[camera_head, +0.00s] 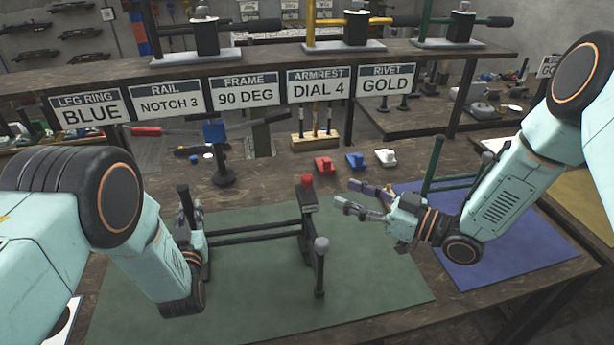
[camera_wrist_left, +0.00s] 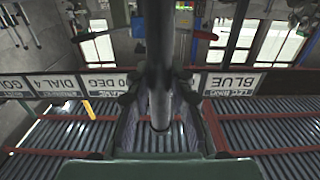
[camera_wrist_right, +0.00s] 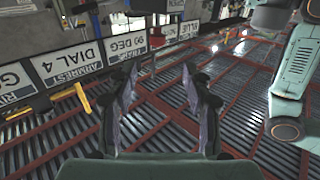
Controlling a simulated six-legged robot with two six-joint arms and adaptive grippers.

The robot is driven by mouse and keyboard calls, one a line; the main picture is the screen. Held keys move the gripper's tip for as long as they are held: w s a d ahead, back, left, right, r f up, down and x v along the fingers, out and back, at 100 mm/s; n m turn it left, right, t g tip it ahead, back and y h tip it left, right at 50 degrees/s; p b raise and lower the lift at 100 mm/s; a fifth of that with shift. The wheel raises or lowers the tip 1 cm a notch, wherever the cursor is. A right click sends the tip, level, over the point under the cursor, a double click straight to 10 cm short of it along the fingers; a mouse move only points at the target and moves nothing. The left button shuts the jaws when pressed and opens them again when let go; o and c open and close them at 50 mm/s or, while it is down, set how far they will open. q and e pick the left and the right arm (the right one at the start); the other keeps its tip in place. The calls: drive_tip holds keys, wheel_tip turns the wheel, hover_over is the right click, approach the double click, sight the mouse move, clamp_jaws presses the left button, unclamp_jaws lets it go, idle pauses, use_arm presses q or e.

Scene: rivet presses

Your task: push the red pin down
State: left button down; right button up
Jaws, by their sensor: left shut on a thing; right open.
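The red pin (camera_head: 307,180) sticks up from the top of a dark upright post on the black frame (camera_head: 256,229), which stands on the green mat (camera_head: 375,270). My left gripper (camera_head: 190,222) is at the frame's left end, shut on a dark upright bar; the bar shows between its fingers in the left wrist view (camera_wrist_left: 158,60). My right gripper (camera_head: 350,198) is open and empty to the right of the pin, fingers pointing left toward it, apart from it.
A grey-knobbed post (camera_head: 321,250) stands at the frame's front right. Red, blue and white small parts (camera_head: 356,160) lie behind the mat. A blue mat (camera_head: 490,240) with a green bar lies to the right. Presses (camera_head: 205,40) stand on a shelf above signs.

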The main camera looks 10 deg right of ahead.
sight(307, 176)
drive_tip(key=x, duration=1.1)
drive_tip(key=shift+w+f, duration=0.15)
drive_tip(key=shift+w, duration=0.25)
clamp_jaws()
idle(0.4)
